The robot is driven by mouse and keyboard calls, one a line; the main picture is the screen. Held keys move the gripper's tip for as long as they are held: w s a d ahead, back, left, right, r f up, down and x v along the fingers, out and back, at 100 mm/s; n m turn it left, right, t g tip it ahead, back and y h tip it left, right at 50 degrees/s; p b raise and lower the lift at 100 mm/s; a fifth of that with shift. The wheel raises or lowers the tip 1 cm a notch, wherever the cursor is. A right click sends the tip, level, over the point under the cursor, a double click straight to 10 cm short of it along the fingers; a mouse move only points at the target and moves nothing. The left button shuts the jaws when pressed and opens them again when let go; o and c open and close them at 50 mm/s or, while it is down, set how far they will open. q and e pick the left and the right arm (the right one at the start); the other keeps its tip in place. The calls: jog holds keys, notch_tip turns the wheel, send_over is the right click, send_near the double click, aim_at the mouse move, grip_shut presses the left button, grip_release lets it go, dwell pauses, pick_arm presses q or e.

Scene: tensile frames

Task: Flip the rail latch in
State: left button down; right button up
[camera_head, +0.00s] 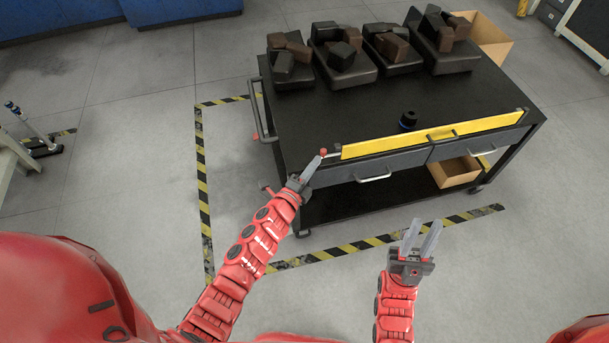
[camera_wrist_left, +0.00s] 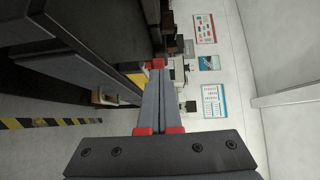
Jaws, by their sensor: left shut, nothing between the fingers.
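A yellow rail (camera_head: 430,136) runs along the cart's front edge. At its left end is a small latch with a red knob (camera_head: 323,152). My left gripper (camera_head: 318,161) is shut and empty, its fingertips right at the knob. In the left wrist view the shut fingers (camera_wrist_left: 158,75) reach toward the cart edge, with red showing at their tips. I cannot tell whether they touch the latch. My right gripper (camera_head: 422,230) is open and empty, held over the floor in front of the cart.
The black cart (camera_head: 350,108) carries several dark bins (camera_head: 345,72) with blocks at the back and a small dark cylinder (camera_head: 408,119). Drawer handles (camera_head: 374,177) stick out below the rail. A cardboard box (camera_head: 455,172) sits on the lower shelf. Striped tape marks the floor.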

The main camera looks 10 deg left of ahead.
pick_arm(q)
jog(key=shift+x, duration=0.85)
jog(key=d, duration=0.1)
jog(key=w+d+b, duration=0.1)
jog(key=d, duration=0.1)
jog(key=shift+w+d+r+b, duration=0.1)
jog(key=shift+b, duration=0.2)
